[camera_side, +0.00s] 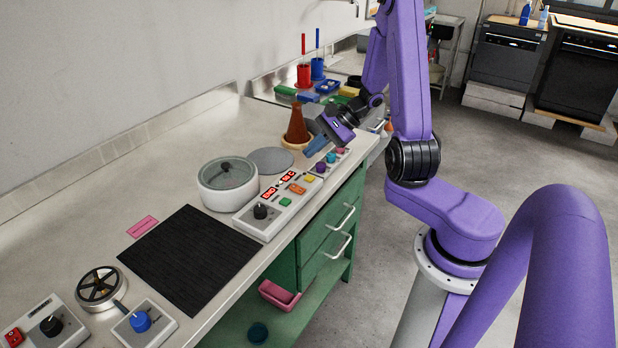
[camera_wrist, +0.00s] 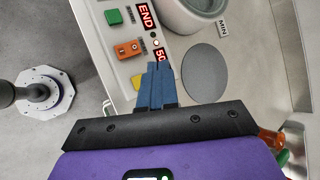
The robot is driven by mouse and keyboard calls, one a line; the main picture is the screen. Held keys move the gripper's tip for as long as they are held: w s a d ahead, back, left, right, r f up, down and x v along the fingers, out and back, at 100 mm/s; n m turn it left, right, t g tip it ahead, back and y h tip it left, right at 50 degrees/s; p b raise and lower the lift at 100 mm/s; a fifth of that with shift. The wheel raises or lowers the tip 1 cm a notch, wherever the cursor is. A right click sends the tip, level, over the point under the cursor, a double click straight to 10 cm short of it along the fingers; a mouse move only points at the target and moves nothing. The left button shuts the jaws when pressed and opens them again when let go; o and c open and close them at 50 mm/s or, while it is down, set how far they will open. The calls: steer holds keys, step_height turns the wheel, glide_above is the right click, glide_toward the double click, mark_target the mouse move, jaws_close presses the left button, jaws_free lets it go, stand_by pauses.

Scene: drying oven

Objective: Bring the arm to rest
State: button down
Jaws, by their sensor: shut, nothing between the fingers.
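My purple arm reaches in from the right in the side view. My gripper (camera_side: 309,151) hangs over the bench near the far end of the control panel (camera_side: 262,222). Its blue fingers are shut together with nothing between them. In the wrist view the fingertips (camera_wrist: 155,66) point toward the panel's red displays, reading "END" and partly "50", with an orange button (camera_wrist: 127,49) beside them. The gripper appears to be above the panel; I cannot tell the exact gap.
A brown cone (camera_side: 297,124) stands behind the gripper. A black mat (camera_side: 190,258) lies nearer. Coloured racks (camera_side: 327,86) fill the back corner. Open floor lies right of the bench.

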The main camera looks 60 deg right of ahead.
steer(key=shift+r, duration=0.25)
steer(key=s+a+r+n+g, duration=0.2)
steer(key=s+a+n+g, duration=0.15)
steer(key=a+n, duration=0.4)
steer(key=s+a+r+n+g, duration=0.2)
steer(key=s+a+n+g, duration=0.15)
steer(key=a+n, duration=0.4)
steer(key=s+a+r+n+h, duration=0.2)
steer(key=s+n+h, duration=0.1)
steer(key=s+n, duration=0.5)
steer(key=s+a+r+n+h, duration=0.2)
steer(key=s+a+n, duration=0.1)
steer(key=s+n, duration=0.5)
steer(key=shift+s+a+r+h, duration=0.15)
steer(key=shift+s+r+h, duration=0.2)
steer(key=shift+s, duration=0.3)
